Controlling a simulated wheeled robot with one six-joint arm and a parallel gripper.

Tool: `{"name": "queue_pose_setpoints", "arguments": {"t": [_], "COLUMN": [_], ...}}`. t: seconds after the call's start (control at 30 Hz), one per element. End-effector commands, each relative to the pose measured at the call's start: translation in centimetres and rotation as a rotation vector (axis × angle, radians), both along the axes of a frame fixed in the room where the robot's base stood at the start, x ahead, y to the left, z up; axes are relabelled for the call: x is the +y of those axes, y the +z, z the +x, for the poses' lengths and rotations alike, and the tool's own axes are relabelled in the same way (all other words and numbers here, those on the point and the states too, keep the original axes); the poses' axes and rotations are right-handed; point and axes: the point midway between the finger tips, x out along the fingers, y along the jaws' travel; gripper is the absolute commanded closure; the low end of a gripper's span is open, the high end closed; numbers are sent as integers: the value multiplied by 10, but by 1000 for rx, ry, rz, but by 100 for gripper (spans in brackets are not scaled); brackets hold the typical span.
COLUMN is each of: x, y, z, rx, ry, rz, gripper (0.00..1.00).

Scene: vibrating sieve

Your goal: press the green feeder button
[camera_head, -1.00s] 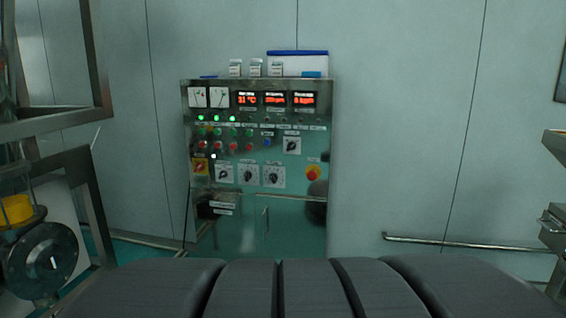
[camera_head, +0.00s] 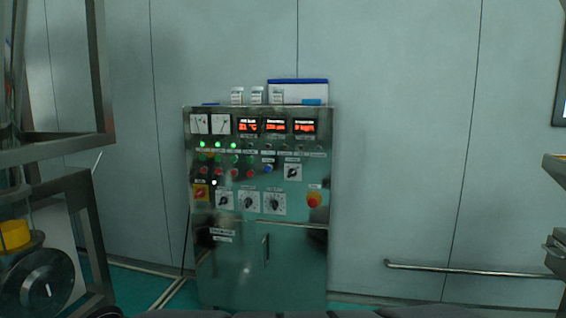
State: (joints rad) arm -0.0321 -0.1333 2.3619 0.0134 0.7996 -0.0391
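A steel control cabinet (camera_head: 310,245) stands upright against the far wall, a little left of the picture's middle. Its face carries a row of green buttons (camera_head: 234,160) above a row of red buttons (camera_head: 233,173). Several green lamps (camera_head: 218,145) glow above them. The labels are too small to read, so I cannot tell which green button is the feeder one. A blue button (camera_head: 268,168) sits to their right. My gripper is not in view.
A red emergency knob (camera_head: 314,200) and rotary switches (camera_head: 248,203) are lower on the panel. Metal frames and a round machine part (camera_head: 45,285) stand at left. A wall rail (camera_head: 470,270) and equipment edge (camera_head: 555,250) are at right. The floor before the cabinet shows only partly.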

Motion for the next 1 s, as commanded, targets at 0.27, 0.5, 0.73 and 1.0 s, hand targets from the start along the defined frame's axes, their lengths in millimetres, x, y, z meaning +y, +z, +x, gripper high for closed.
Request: {"name": "queue_pose_setpoints", "arguments": {"t": [0.27, 0.5, 0.73, 1.0], "x": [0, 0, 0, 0], "y": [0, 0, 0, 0], "z": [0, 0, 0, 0], "rx": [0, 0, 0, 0], "ry": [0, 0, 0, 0], "rz": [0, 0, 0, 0], "gripper": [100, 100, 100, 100]}}
